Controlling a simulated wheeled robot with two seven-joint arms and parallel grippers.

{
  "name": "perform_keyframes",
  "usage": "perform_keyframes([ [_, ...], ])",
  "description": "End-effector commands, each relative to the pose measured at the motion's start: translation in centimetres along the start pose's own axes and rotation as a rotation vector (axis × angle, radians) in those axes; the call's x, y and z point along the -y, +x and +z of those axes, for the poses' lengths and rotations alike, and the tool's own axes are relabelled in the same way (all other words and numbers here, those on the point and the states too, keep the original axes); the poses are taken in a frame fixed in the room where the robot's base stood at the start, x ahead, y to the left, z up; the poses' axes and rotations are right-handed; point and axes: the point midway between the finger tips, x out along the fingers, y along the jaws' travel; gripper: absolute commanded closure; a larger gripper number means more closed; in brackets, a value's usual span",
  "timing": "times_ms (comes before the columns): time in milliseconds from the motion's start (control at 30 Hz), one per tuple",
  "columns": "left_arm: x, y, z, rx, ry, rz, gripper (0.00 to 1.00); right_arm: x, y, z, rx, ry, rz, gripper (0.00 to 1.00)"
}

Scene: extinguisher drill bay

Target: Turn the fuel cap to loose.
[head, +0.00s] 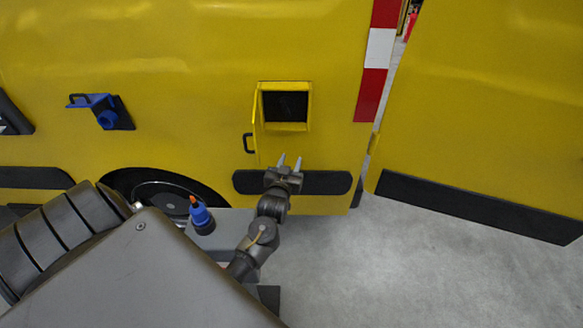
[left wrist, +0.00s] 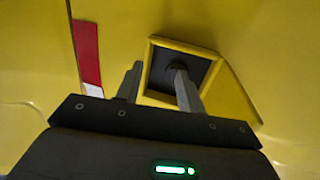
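A yellow-framed hatch (head: 308,126) stands open in the yellow vehicle side, its door (head: 257,125) swung out at the left. Inside the recess it is dark. In the left wrist view, a dark round shape (left wrist: 178,67), perhaps the fuel cap, shows at the back of the recess, partly hidden by a finger; its setting cannot be read. My left gripper (head: 289,162) is open and empty just below the hatch, fingers pointing up toward it. Its spread fingers also show in the left wrist view (left wrist: 158,82). My right gripper is not in view.
A blue flap (head: 92,101) with a blue round cap (head: 107,119) is at the left of the vehicle side. A black bumper strip (head: 325,183) runs behind my gripper. A blue bottle with an orange tip (head: 201,214) stands near my arm. Bare floor (head: 400,260) lies at right.

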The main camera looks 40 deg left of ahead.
Motion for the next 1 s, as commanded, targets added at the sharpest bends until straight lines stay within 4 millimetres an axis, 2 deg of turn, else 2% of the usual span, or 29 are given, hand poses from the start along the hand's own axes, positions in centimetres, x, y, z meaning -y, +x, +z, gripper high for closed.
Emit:
perform_keyframes([
  [300,-2.2,-5.4,3.5,0.252,0.034,0.129,0.62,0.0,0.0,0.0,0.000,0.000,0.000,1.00],
  [600,-3.5,-10.6,5.7,0.445,0.078,0.222,0.62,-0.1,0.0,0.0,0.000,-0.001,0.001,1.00],
  [800,-3.9,-12.7,6.4,0.517,0.098,0.255,0.62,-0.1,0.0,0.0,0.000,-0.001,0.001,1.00],
  [1000,-4.0,-13.5,6.7,0.543,0.106,0.267,0.62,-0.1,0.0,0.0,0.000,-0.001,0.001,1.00],
])
